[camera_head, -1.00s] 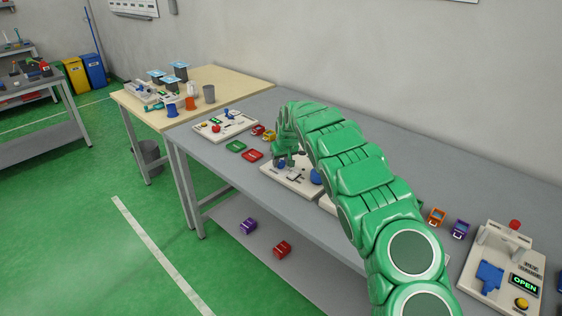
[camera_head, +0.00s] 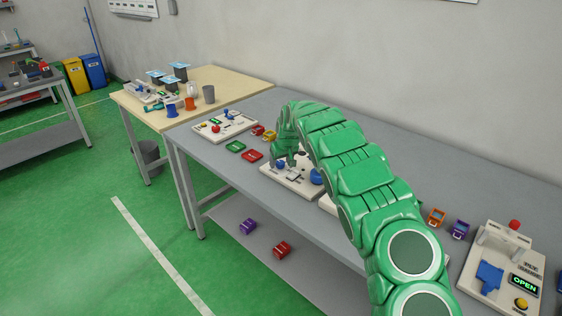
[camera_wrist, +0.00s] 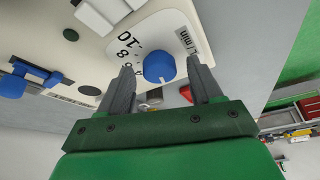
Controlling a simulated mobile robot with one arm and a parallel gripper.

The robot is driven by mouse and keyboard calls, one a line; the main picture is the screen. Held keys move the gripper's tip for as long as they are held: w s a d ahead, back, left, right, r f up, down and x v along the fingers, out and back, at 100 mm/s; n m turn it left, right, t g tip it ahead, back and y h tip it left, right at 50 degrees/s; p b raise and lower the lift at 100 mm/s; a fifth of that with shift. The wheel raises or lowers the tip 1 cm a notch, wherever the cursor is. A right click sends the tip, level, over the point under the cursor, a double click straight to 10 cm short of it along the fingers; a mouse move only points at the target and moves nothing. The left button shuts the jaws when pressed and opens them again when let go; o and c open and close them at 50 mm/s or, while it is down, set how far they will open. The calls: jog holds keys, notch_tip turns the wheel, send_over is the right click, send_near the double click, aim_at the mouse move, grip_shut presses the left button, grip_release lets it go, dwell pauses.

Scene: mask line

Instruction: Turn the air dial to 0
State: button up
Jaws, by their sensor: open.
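The air dial is a blue round knob (camera_wrist: 158,67) on a pale panel in the wrist view, with a printed scale plate (camera_wrist: 150,35) reading L/min, 10 and 8; lower numbers are partly hidden by a finger. My gripper (camera_wrist: 159,72) is open, with one grey finger on each side of the knob. I cannot tell whether either finger touches it. The knob's pointer is not clear. In the head view my gripper (camera_head: 286,156) is over the cream panel (camera_head: 292,183) on the grey bench, and my arm hides part of that panel.
Another control board (camera_head: 224,124) is farther left, and a station reading OPEN (camera_head: 524,284) stands far right.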

jog(key=v, duration=0.7)
jog(key=shift+s+r, duration=0.15)
jog(key=shift+r, duration=0.2)
dwell(0.4)
